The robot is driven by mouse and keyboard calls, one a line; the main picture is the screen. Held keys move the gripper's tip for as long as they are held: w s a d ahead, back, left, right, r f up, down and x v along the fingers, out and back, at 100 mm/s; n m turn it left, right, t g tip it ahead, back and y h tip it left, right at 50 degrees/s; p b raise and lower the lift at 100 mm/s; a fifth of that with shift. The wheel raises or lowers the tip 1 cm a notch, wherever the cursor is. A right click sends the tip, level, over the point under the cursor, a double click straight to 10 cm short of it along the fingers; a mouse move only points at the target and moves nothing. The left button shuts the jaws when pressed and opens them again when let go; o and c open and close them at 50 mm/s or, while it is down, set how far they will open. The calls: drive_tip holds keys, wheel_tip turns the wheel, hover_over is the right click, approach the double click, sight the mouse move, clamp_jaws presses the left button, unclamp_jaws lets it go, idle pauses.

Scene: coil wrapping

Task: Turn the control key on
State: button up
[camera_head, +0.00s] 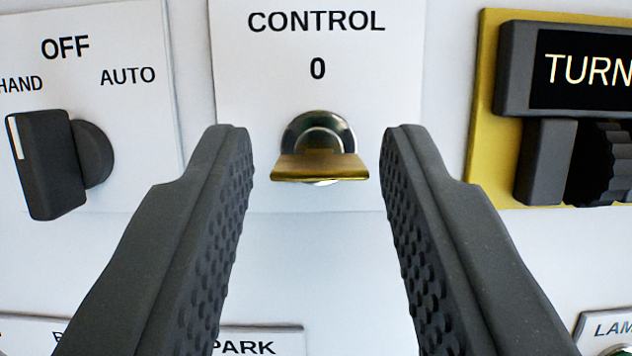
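The control key (320,168) is a brass-coloured flat key in a round metal lock (322,130). It sits below the "CONTROL" and "0" lettering on a white plate (265,75). Its flat bow lies level across the picture. My gripper (316,150) is open, with one dark textured finger to the left of the key and one to the right. There is a gap on both sides, and neither finger touches the key. The fingertips appear at about the key's height in the picture; how far they are from the panel is hard to tell.
A black selector knob (48,165) marked "OFF", "HAND" and "AUTO" is at the left. A yellow-backed unit (484,110) with a "TURN" display (590,68) and dark knobs is at the right. Labels, one reading "PARK" (248,346), line the bottom edge. Bare panel lies below the key.

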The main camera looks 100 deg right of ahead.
drive_tip(key=shift+o, duration=0.7)
drive_tip(key=p+v, duration=0.1)
drive_tip(key=v, duration=1.2)
drive_tip(key=shift+a+r, duration=0.25)
drive_tip(key=shift+w, duration=0.1)
